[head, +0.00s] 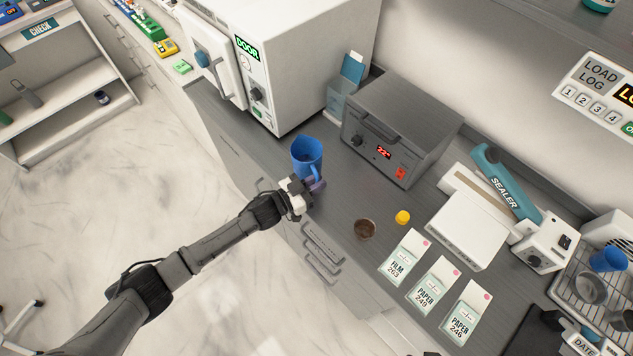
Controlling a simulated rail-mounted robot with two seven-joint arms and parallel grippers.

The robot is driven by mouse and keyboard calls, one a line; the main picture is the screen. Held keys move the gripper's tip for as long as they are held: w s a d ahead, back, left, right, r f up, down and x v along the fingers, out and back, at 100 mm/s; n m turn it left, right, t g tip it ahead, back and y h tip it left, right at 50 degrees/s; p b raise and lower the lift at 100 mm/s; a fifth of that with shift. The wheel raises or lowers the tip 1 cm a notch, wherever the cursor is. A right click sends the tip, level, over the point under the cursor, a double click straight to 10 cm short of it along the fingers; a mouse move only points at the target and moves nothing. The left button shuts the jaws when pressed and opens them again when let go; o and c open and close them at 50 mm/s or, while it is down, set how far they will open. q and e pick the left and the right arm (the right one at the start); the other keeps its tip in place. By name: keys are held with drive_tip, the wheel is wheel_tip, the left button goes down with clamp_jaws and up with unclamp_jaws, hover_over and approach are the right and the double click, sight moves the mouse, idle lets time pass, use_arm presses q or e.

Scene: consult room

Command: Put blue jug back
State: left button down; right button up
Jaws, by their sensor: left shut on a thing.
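The blue jug (307,152) is at the counter's front edge in the head view, below the white door machine, with its open top facing up toward me. My left gripper (305,190) is shut at the jug's near side, where the handle is. The gripper hides part of the handle and the jug's lower part. I cannot tell whether the jug touches the counter or is held just above it. My right gripper is not in view.
A white machine (300,60) stands behind the jug, its door open at left. A grey box unit (400,125) stands right. A brown round dish (365,229), yellow cap (403,217), packets (405,257) and sealer (470,220) are further right. A rack (590,285) holds a blue cup.

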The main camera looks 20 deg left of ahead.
use_arm(q)
drive_tip(key=shift+f, duration=0.15)
drive_tip(key=c, duration=1.1)
unclamp_jaws()
drive_tip(key=shift+c, duration=0.2)
drive_tip(key=shift+s+a, duration=0.15)
drive_tip(key=v, duration=1.1)
drive_tip(key=shift+s+a, duration=0.2)
drive_tip(key=shift+s, duration=0.05)
